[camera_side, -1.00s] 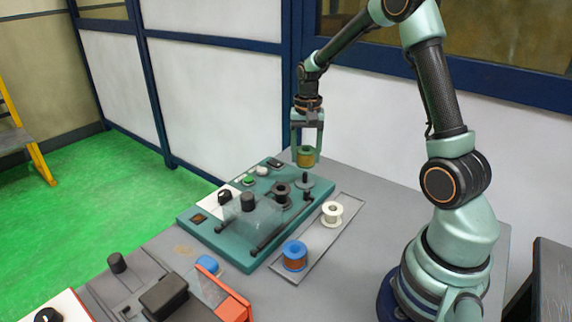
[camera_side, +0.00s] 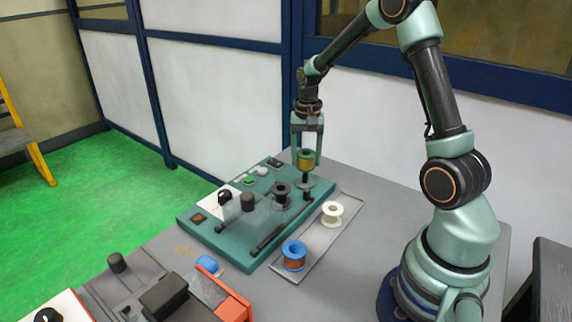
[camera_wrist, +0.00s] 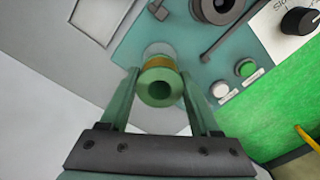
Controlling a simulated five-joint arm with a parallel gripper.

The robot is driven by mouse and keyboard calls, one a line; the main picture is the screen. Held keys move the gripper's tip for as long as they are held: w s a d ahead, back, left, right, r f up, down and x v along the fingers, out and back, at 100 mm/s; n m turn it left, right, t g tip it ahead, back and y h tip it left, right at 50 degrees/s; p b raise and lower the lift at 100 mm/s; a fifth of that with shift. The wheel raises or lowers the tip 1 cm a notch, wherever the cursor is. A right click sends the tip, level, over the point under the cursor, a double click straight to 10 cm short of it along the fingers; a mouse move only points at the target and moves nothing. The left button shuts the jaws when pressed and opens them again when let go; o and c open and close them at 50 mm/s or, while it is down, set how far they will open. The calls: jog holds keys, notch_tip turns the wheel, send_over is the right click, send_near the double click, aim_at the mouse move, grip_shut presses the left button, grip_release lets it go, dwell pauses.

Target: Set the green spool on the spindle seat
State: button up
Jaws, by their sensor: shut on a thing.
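My gripper (camera_side: 306,150) is shut on the green spool (camera_side: 305,159), which carries an orange-brown winding and is held upright. The spool also shows between the two fingers in the wrist view (camera_wrist: 158,84), with its bore facing the camera. In the side view the spool is right above the spindle seat (camera_side: 305,183), a dark post with a round grey base on the teal machine's right end. The spool's lower rim is at or just above the post's top; I cannot tell whether they touch. In the wrist view the spool hides the post.
A tray (camera_side: 322,247) in front of the machine holds a white spool (camera_side: 332,213) and a blue spool (camera_side: 294,255). The teal machine (camera_side: 232,245) has a dark wheel (camera_side: 281,193), a clear cover, knobs and buttons. Another machine with an orange part (camera_side: 233,308) stands at the front left.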

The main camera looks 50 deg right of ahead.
aim_at(305, 173)
jog(key=shift+f, duration=0.25)
jog(key=shift+f, duration=0.3)
jog(key=shift+f, duration=0.8)
jog(key=shift+f, duration=0.35)
jog(key=shift+f, duration=0.6)
dwell(0.4)
jog(key=o, duration=1.4)
jog(key=shift+o, duration=0.4)
jog(key=shift+r, duration=0.1)
